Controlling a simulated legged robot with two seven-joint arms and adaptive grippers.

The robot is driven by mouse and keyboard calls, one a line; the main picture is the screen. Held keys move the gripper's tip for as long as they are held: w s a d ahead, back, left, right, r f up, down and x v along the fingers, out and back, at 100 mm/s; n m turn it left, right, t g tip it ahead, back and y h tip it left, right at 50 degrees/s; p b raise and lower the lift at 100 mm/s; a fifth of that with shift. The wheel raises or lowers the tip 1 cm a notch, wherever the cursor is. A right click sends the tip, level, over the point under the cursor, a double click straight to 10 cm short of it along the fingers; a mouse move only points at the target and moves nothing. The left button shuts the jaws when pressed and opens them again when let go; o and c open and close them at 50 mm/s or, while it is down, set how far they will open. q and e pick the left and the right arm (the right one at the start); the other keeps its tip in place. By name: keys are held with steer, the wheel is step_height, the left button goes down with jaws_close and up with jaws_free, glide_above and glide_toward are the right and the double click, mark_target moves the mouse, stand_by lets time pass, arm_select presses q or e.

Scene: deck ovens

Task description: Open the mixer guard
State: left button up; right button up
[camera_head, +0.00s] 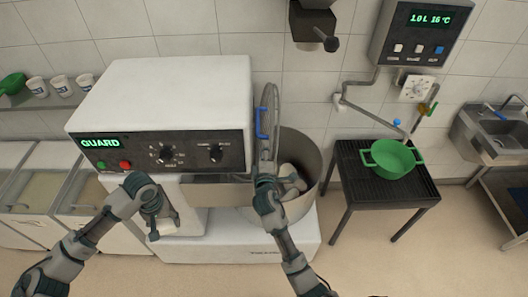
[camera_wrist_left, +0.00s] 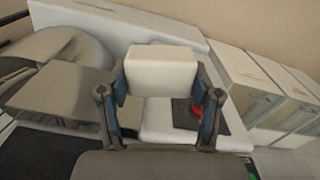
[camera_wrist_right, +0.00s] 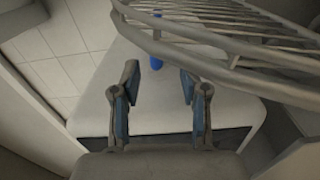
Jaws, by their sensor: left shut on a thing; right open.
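The wire mixer guard (camera_head: 274,100) stands up steeply, seen nearly edge-on, beside the mixer (camera_head: 170,85), whose display reads GUARD. Its blue handle (camera_head: 260,123) is on the left side of the guard. Below it is the steel bowl (camera_head: 312,160), uncovered on the right. My right gripper (camera_head: 265,172) is open and empty below the handle. In the right wrist view, the handle (camera_wrist_right: 156,58) lies beyond the open fingers (camera_wrist_right: 155,95), apart from them. My left gripper (camera_head: 160,212) is shut on a pale block (camera_wrist_left: 160,72) at the mixer's lower front; whether it is fixed cannot be told.
A green pot (camera_head: 392,160) stands on a black rack table (camera_head: 352,178) to the right. A water-meter panel (camera_head: 420,35) and tap pipe hang above it. A sink (camera_head: 505,140) is at far right. Glass-topped bins (camera_head: 35,190) stand left. Floor shows between mixer and table.

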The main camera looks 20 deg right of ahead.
steer(key=shift+s+a, duration=0.1)
steer(key=shift+s, duration=0.2)
steer(key=shift+s, duration=0.2)
arm_select(q)
steer(key=shift+r+p, duration=0.5)
steer(key=shift+r, duration=0.05)
steer(key=shift+r+p, duration=0.6)
arm_select(e)
steer(key=v, duration=1.3)
steer(key=shift+s, duration=0.35)
steer(key=shift+a+r, duration=0.1)
steer(key=shift+r, duration=0.05)
